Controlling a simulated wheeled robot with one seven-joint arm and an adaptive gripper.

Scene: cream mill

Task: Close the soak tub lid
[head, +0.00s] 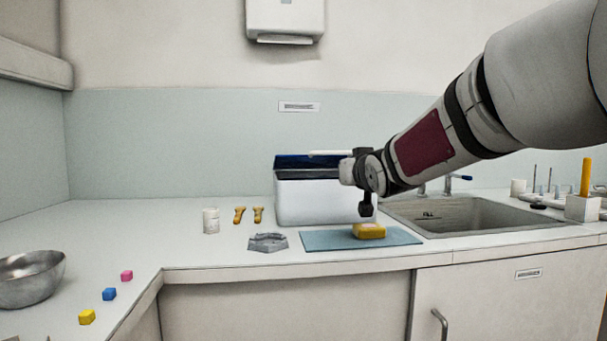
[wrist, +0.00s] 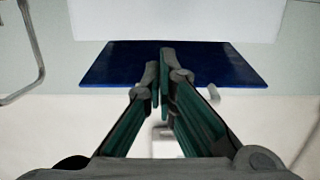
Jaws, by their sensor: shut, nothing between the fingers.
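The soak tub (head: 312,203) is a white box on the counter in the head view. Its dark blue lid (head: 300,161) shows as a band above the tub's rim, with a pale bar near its top edge. The lid looks raised, but its exact angle is unclear. The end of my arm covers the tub's right side. In the wrist view the lid (wrist: 215,66) is a broad blue panel. My gripper (wrist: 160,62) is shut and empty, its fingertips overlapping the panel in the picture. I cannot tell whether they touch it.
A sink (head: 470,214) is at right. A metal bowl (head: 30,279) is far left.

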